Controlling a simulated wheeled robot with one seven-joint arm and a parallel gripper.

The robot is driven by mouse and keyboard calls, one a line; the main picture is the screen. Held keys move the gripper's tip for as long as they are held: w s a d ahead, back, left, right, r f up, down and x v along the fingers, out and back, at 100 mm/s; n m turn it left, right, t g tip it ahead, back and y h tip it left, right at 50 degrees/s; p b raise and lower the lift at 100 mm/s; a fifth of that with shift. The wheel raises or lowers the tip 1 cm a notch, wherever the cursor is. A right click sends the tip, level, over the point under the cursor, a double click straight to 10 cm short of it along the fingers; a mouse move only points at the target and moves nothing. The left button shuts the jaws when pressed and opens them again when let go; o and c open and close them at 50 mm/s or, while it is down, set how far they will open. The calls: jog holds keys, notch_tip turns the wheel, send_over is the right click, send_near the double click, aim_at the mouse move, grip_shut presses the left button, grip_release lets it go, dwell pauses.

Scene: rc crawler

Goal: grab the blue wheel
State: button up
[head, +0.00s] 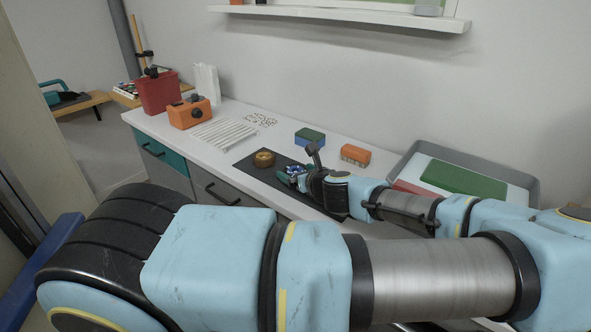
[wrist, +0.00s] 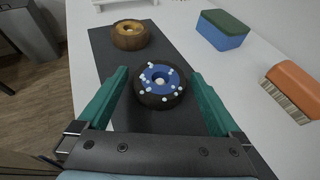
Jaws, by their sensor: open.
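The blue wheel (wrist: 158,76) has a blue hub, a black tyre and several small white dots on it. It lies flat on a dark mat (wrist: 106,70) in the wrist view. My gripper (wrist: 158,88) is open, with a teal finger on each side of the wheel. I cannot tell whether the fingers touch it. In the head view the blue wheel (head: 295,170) is small and partly hidden by my gripper (head: 288,179).
A wheel with a tan hub (wrist: 129,34) lies farther back on the mat. A green-and-blue block (wrist: 222,30) and an orange brush (wrist: 297,88) stand to the right. A grey tray (head: 403,159) with a green piece is at the counter's right.

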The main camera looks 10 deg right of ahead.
jog(key=shift+x, duration=0.8)
jog(key=shift+f, duration=0.1)
jog(key=shift+c, duration=0.2)
jog(key=c, duration=1.1)
